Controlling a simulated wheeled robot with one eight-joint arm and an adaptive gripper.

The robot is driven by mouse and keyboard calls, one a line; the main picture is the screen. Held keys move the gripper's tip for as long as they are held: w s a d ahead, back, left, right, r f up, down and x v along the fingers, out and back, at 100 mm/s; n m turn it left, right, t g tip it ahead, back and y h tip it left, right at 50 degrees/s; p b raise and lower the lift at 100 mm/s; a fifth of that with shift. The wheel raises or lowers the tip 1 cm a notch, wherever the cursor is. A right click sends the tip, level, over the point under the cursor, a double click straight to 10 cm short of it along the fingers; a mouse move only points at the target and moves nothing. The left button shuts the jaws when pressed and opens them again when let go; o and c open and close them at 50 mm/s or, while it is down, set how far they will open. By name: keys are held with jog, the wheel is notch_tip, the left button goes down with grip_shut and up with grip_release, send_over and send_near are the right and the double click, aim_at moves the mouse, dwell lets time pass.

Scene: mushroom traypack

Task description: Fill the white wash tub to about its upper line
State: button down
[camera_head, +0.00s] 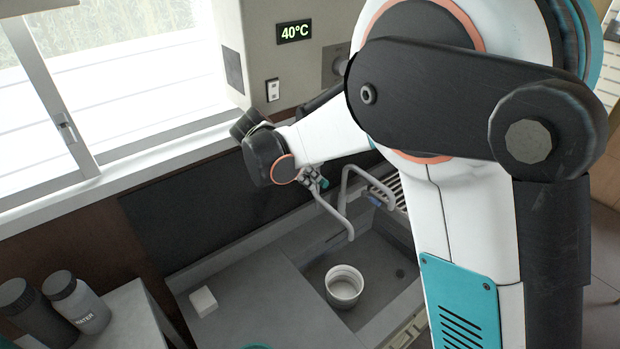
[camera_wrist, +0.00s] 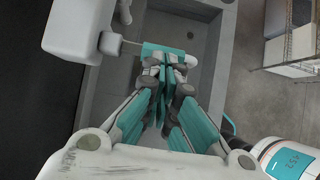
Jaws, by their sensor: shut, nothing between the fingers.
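My gripper (camera_head: 318,180) is above the back rim of the sink, beside the top of the faucet. In the wrist view, the teal fingers of my gripper (camera_wrist: 164,62) are closed together with nothing held. The tub is not clearly visible there.
A display (camera_head: 294,31) reads 40°C on the wall unit, above a white switch (camera_head: 272,90). Dark and grey bottles (camera_head: 77,300) stand at lower left.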

jog(key=shift+s+d+f+t+b, duration=0.1)
jog(key=shift+s+f+t+b, duration=0.1)
jog(key=shift+f+t+b, duration=0.45)
notch_tip(320, 180, down, 2)
jog(key=m+t+y+b, duration=0.1)
jog(key=t+y+b, duration=0.1)
jog(key=b, duration=0.3)
jog(key=shift+s+d+f+m, duration=0.1)
jog(key=shift+m, duration=0.3)
dwell(6.3)
